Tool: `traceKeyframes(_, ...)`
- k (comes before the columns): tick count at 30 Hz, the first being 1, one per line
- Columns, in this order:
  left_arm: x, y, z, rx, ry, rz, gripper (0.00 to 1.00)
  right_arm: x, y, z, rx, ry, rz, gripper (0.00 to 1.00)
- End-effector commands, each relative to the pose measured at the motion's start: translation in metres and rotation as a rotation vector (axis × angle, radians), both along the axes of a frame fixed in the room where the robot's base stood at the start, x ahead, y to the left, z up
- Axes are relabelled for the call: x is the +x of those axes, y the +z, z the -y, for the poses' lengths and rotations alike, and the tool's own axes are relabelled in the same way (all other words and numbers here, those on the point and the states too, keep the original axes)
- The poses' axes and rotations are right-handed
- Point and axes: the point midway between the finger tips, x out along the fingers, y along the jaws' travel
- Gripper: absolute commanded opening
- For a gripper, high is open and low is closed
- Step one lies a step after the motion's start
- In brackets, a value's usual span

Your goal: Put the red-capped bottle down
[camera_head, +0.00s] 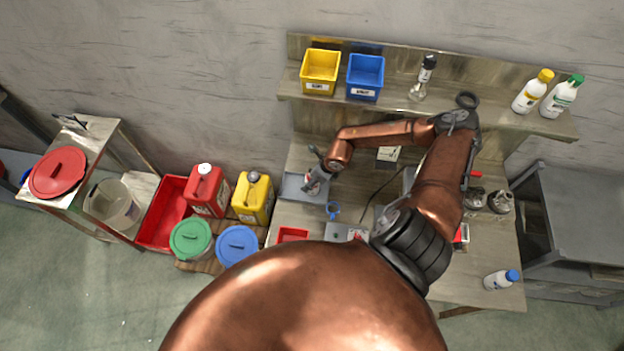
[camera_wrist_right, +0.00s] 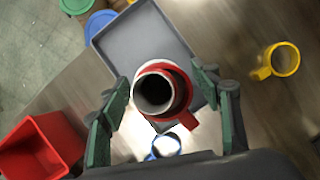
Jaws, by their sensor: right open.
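My left gripper is not in view.
A blue cup (camera_head: 333,211) stands close by the tray. A yellow cup (camera_wrist_right: 284,60) and a red bin (camera_wrist_right: 40,148) flank the gripper. Canisters (camera_head: 253,197) and buckets stand left of the bench.

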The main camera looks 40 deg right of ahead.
Motion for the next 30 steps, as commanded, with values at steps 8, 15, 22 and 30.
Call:
traceKeyframes(8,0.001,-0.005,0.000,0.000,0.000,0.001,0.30,-0.012,0.031,0.005,-0.003,0.002,0.002,0.58)
traceKeyframes(15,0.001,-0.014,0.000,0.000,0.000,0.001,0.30,-0.031,0.078,0.011,-0.004,0.000,0.001,0.58)
traceKeyframes(22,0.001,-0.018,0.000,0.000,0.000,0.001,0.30,-0.041,0.106,0.013,-0.002,0.000,0.001,0.58)
traceKeyframes(30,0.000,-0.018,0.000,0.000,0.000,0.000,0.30,-0.044,0.113,0.012,0.001,0.000,0.000,0.58)
